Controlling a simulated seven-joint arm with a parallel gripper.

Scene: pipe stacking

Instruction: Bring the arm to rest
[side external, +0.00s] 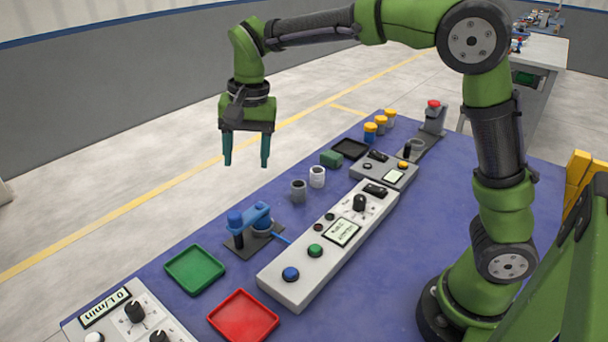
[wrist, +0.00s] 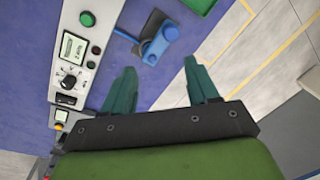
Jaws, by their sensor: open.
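My gripper (side external: 246,160) hangs with its two teal fingers pointing down, above and beyond the far edge of the blue table (side external: 440,215). The fingers are apart, with nothing between them. In the wrist view my gripper (wrist: 165,85) also shows spread, empty fingers over the table edge and the pale floor. My green arm reaches out from its base at the right of the table. No pipe is held.
A grey pipe (side external: 298,191) and a white pipe (side external: 317,177) stand near the far edge. A blue device (side external: 250,220), a control panel (side external: 330,245), a green tray (side external: 195,269) and a red tray (side external: 243,318) are nearby. Several yellow-capped jars (side external: 381,126) stand behind. Air around my gripper is clear.

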